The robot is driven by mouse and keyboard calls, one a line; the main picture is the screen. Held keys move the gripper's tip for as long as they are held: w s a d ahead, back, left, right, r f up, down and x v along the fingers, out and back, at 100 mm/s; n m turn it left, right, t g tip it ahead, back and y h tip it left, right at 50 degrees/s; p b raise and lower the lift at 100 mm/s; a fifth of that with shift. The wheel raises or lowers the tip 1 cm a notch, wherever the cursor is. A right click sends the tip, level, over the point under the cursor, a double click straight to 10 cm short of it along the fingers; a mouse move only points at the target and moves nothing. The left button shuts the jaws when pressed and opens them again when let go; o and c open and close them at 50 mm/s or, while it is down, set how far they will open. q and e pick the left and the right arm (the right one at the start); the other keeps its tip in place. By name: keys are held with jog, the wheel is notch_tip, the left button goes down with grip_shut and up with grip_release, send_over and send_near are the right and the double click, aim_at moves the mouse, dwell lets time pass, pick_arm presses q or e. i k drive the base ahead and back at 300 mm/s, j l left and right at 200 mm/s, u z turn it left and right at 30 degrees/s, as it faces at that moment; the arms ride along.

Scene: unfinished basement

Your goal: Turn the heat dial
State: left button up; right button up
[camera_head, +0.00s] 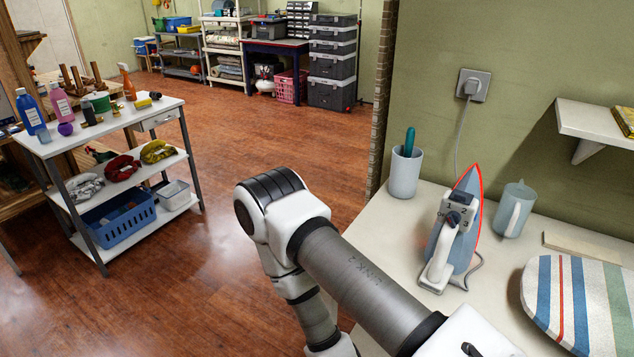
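A light blue and white iron (458,238) stands on its heel on the pale worktop, tip up, with a red edge along its soleplate. Neither gripper shows in the view.
On the worktop (425,206) are a grey cup (405,174), a blue-grey jug (513,212) and a striped ironing board (587,300). A cord hangs from the wall socket (473,85). A wall shelf (590,122) juts out at right. A cart (110,135) stands far left.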

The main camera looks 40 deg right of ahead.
aim_at(453, 217)
jog(key=i+j, duration=0.15)
jog(key=i, duration=0.25)
jog(key=i+j+z, duration=0.1)
jog(key=i, duration=0.25)
jog(key=i+j, duration=0.2)
jog(key=i, duration=0.2)
jog(key=i+z, duration=0.15)
jog(key=z, duration=0.35)
jog(key=i+z, duration=0.15)
jog(key=z, duration=0.35)
jog(key=i+j+z, duration=0.1)
jog(key=z, duration=0.4)
jog(key=i+j+z, duration=0.15)
jog(key=z, duration=0.3)
jog(key=i+j+z, duration=0.1)
jog(key=j+z, duration=0.15)
jog(key=z, duration=0.25)
